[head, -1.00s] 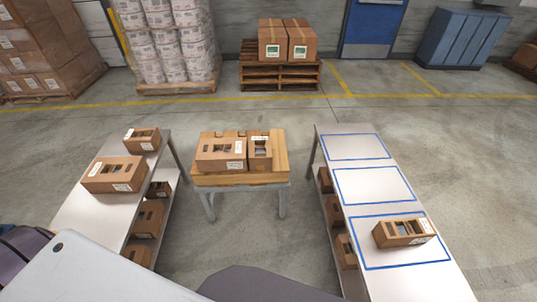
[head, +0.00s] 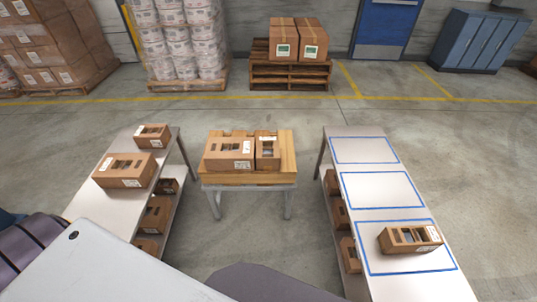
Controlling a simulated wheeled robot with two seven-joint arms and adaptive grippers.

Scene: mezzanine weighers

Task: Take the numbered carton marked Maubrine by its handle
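Several brown cartons with handle slots and white labels are in the head view; the print is too small to tell which is marked Maubrine. A large carton (head: 222,160) and a narrower carton (head: 266,162) stand side by side on the wooden-topped table (head: 248,179). A large carton (head: 122,181) and a smaller carton (head: 150,142) sit on the left bench (head: 94,207). One carton (head: 402,247) sits in the nearest blue-outlined area of the right bench (head: 372,218). Neither of my grippers is in view.
More cartons stand on the lower shelves of the left bench (head: 153,215) and right bench (head: 340,214). Floor aisles run between the benches and the middle table. The two farther blue outlines (head: 381,190) are empty. Behind are a loaded pallet stack (head: 290,75) and a blue cabinet (head: 470,42).

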